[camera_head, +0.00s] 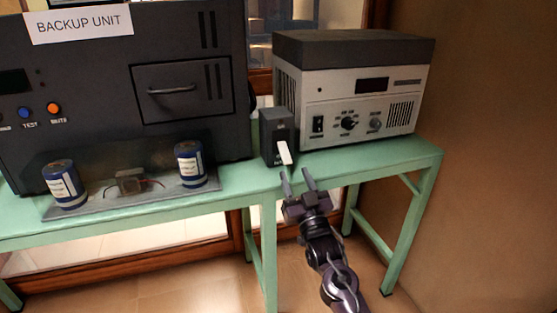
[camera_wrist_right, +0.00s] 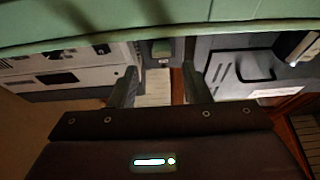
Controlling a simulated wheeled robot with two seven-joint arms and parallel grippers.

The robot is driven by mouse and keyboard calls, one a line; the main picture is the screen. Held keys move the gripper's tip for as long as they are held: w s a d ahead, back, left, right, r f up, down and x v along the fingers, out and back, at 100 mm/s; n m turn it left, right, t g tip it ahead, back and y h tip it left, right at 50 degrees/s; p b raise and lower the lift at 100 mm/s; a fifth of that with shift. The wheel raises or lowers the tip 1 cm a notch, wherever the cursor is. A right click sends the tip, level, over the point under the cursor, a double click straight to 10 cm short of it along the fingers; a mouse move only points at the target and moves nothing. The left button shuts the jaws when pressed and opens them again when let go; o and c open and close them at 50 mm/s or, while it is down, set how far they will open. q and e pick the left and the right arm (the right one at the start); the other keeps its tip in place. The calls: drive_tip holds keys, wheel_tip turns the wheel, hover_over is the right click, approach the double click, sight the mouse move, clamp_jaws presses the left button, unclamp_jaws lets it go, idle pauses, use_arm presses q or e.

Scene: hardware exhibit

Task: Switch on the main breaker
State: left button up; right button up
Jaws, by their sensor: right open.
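The main breaker looks to be the small dark box (camera_head: 277,137) on the green table, between the backup unit and the grey-white device. A white lever (camera_head: 285,153) on its front slants downward. My right gripper (camera_head: 296,177) is open and empty, in front of the table edge, just below and apart from the lever. In the right wrist view, which looks upside down, its two fingers (camera_wrist_right: 160,75) stand apart, with a dark box between and beyond them; I cannot make out the lever clearly there. My left gripper is not in view.
The green table (camera_head: 345,163) has a clear front strip at right. The backup unit (camera_head: 100,75) stands at left, with two blue cans on a grey plate before it. The grey-white device (camera_head: 350,90) stands close to the breaker's right. Open floor lies in front.

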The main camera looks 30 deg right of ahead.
sight(285, 154)
drive_tip(key=x, duration=0.8)
drive_tip(key=shift+w+a+f, duration=0.15)
drive_tip(key=shift+w+f, duration=0.05)
drive_tip(key=shift+f, duration=0.15)
clamp_jaws()
